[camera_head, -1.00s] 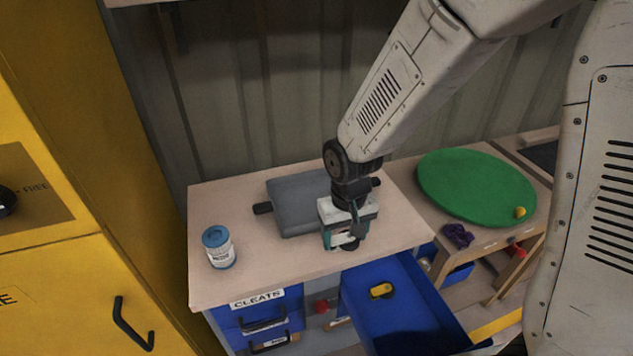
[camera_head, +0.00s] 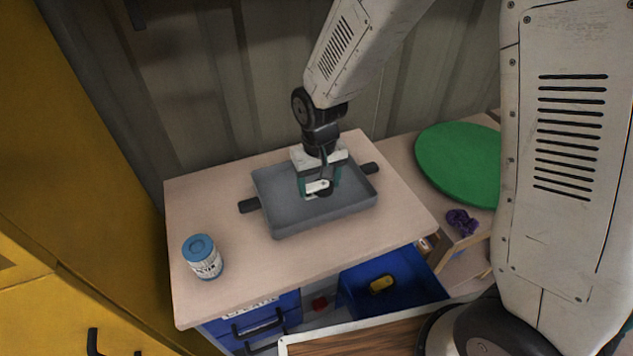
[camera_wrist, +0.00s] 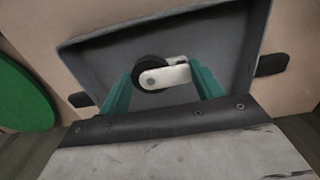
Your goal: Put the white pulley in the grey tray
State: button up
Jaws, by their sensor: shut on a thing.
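The white pulley (camera_head: 318,187), a white bracket with a black wheel, is held between the teal fingers of my gripper (camera_head: 319,188). In the wrist view the pulley (camera_wrist: 166,75) sits between the two fingertips of my gripper (camera_wrist: 163,82), with its black wheel to the left. The grey tray (camera_head: 272,214), with black handles at two sides, lies on the bench top. My gripper and the pulley are over the tray's inside. I cannot tell whether the pulley touches the tray floor. The tray (camera_wrist: 226,45) fills the background of the wrist view.
A blue-lidded jar (camera_head: 203,257) stands on the bench (camera_head: 215,196) left of the tray. An open blue drawer (camera_head: 405,271) below holds a yellow item (camera_head: 381,284). A green disc (camera_head: 456,163) and a purple item (camera_head: 462,221) lie at the right.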

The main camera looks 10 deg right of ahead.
aim_at(317, 183)
jog(key=shift+w+a+f, duration=0.1)
jog(key=shift+w+f, duration=0.15)
jog(key=shift+f, duration=0.7)
jog(key=shift+w+a+f, duration=0.1)
jog(key=shift+w+f, duration=0.15)
jog(key=shift+f, duration=0.65)
jog(key=shift+f, duration=0.1)
jog(key=o, duration=1)
notch_tip(317, 183, up, 12)
jog(key=shift+r, duration=0.25)
jog(key=s+d+r, duration=0.5)
jog(key=s, duration=0.2)
jog(key=s+d+r+m, duration=0.1)
jog(key=s+d+r, duration=0.4)
jog(key=s, duration=0.3)
jog(key=s+d+r+m+t, duration=0.1)
jog(key=s+d+r, duration=0.3)
jog(key=s+d, duration=0.2)
jog(key=shift+s+d+r, duration=0.2)
jog(key=shift+s+r, duration=0.2)
jog(key=shift+s, duration=0.5)
